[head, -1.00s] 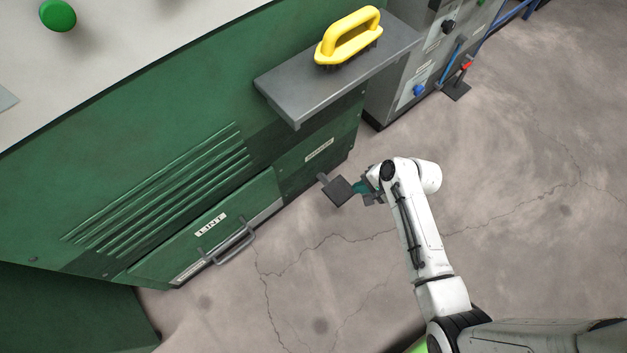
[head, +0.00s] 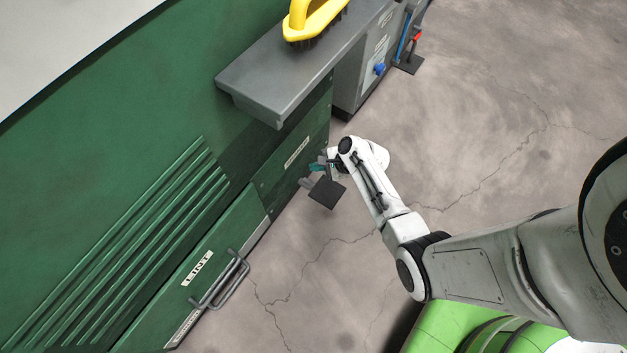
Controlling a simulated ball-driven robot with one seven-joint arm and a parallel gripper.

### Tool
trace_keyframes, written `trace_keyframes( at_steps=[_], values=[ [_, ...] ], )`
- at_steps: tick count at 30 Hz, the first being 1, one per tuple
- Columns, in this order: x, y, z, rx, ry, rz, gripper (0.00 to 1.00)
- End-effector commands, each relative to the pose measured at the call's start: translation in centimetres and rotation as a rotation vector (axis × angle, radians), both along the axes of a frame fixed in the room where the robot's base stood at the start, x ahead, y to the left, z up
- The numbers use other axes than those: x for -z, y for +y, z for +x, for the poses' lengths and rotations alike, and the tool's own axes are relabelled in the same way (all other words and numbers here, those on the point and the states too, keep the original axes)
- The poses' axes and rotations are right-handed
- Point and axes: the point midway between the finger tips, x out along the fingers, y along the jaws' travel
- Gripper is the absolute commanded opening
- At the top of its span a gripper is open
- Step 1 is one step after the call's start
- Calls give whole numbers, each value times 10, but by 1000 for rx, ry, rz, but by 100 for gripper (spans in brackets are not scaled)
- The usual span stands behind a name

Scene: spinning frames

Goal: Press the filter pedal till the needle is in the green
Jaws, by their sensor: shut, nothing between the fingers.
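The filter pedal (head: 327,194) is a dark grey square plate on a short arm, sticking out low from the green machine under a small white label. My gripper (head: 317,167), with teal fingertips, is shut and empty. In the picture it lies just above the pedal plate, by the machine's lower panel. I cannot tell whether it touches the pedal. No needle or green gauge zone is in view.
A grey shelf (head: 275,75) juts from the machine, with a yellow-handled brush (head: 315,22) on it. The LINT drawer (head: 205,270) has a metal handle. A grey cabinet (head: 362,75) and a small red-topped stand (head: 410,60) are behind. Cracked floor to the right is clear.

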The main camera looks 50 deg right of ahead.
Motion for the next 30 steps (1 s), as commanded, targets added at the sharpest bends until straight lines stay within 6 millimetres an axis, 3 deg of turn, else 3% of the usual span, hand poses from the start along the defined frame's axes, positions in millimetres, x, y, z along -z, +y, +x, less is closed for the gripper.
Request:
trace_keyframes(
  at_steps=[8,22,30],
  values=[
    [11,0,0,-2,0,-1,0],
    [68,0,-1,-1,1,-1,0],
    [88,0,-1,-2,0,-1,0]
  ],
)
